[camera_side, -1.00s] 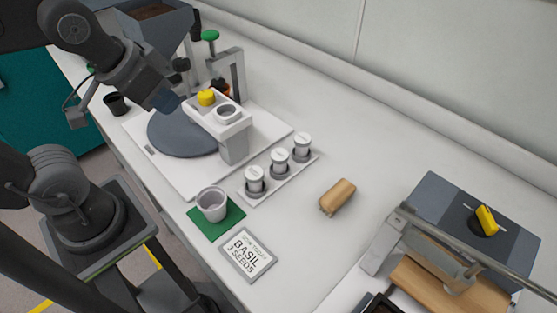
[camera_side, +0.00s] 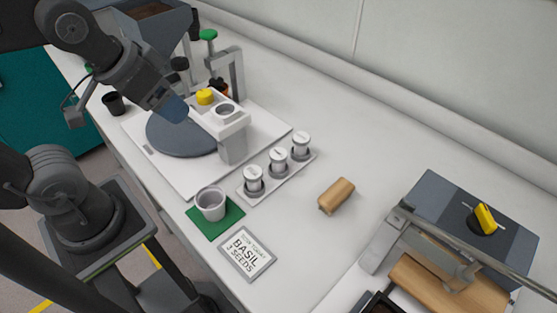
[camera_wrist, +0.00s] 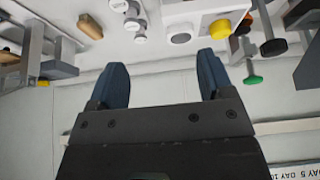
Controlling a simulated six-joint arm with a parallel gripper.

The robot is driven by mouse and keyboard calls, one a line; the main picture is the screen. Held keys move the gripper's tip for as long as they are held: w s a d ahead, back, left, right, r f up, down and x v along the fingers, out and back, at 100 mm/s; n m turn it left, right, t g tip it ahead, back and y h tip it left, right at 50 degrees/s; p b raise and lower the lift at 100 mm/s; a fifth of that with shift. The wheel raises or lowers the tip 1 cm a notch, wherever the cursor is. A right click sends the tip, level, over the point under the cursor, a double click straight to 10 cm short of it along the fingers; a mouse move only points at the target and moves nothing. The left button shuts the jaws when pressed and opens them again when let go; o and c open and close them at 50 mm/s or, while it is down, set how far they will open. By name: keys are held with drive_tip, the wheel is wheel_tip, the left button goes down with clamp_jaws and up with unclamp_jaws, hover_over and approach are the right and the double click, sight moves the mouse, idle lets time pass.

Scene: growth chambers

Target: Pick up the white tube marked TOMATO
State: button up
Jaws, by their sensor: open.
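Three white-capped tubes stand upright in a white rack on the bench: a front one (camera_side: 254,181), a middle one (camera_side: 278,161) and a back one (camera_side: 301,144). Their markings are too small to read, so I cannot tell which is TOMATO. The tubes also show at the top of the wrist view (camera_wrist: 132,23). My gripper (camera_side: 174,108) is above the grey round plate, left of the rack and apart from the tubes. In the wrist view its blue fingers (camera_wrist: 161,72) are spread with nothing between them.
A white stand with a yellow knob (camera_side: 204,97) is between my gripper and the rack. A grey cup (camera_side: 211,203) on a green mat and a sign reading BASIL 3 SEEDS (camera_side: 247,252) are in front. A wooden block (camera_side: 337,195) lies to the right. The bench behind is clear.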

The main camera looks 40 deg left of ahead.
drive_tip(key=n+g, duration=0.6)
drive_tip(key=n, duration=1)
hover_over(279, 153)
wheel_tip(279, 153, down, 7)
wheel_tip(279, 153, down, 14)
drive_tip(key=shift+s+f, duration=0.1)
drive_tip(key=shift+c, duration=0.2)
drive_tip(key=c, duration=1)
